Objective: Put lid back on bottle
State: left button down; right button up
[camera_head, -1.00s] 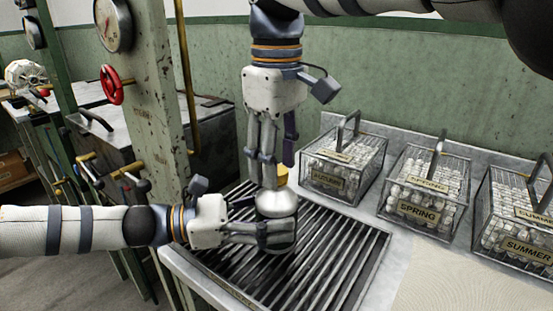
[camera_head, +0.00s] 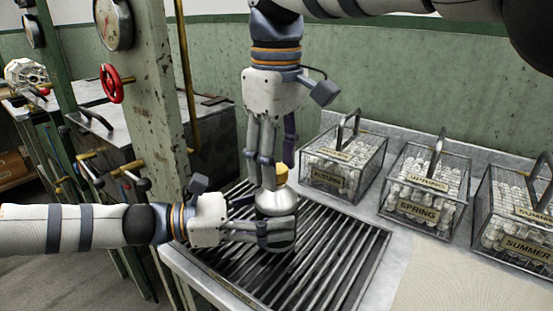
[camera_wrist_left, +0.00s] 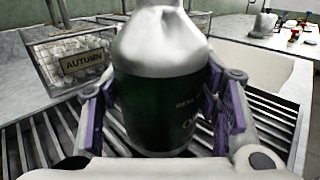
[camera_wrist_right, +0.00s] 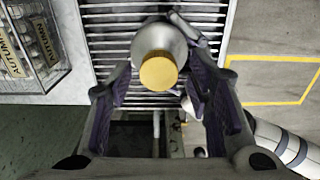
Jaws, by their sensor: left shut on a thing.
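The bottle (camera_head: 277,203) has a silvery shoulder and a dark green body with a label, seen close in the left wrist view (camera_wrist_left: 165,100). It stands upright over the slatted grate. My left gripper (camera_head: 276,235) is shut on its body from the side. The yellow lid (camera_head: 281,173) is at the top of the bottle, over the neck, and also shows in the right wrist view (camera_wrist_right: 159,70). My right gripper (camera_wrist_right: 157,82) points down from above, its fingers apart on either side of the lid with gaps visible. The neck under the lid is hidden.
Wire baskets of white cocoons stand at the right: the autumn basket (camera_head: 345,160), the spring basket (camera_head: 425,195) and the summer basket (camera_head: 515,215). A green post (camera_head: 150,110) with a gauge and red wheel (camera_head: 111,85) rises at left. The grate (camera_head: 335,265) is otherwise clear.

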notch_tip(320, 180, up, 8)
jog(key=shift+f, duration=0.25)
dwell(0.4)
pick_arm(q)
jog(key=shift+c, duration=2.4)
grip_release()
jog(key=a, duration=0.4)
jog(key=s+a, duration=0.1)
jog(key=a, duration=0.3)
jog(key=s+a, duration=0.1)
jog(key=a, duration=0.3)
jog(key=shift+w, duration=0.1)
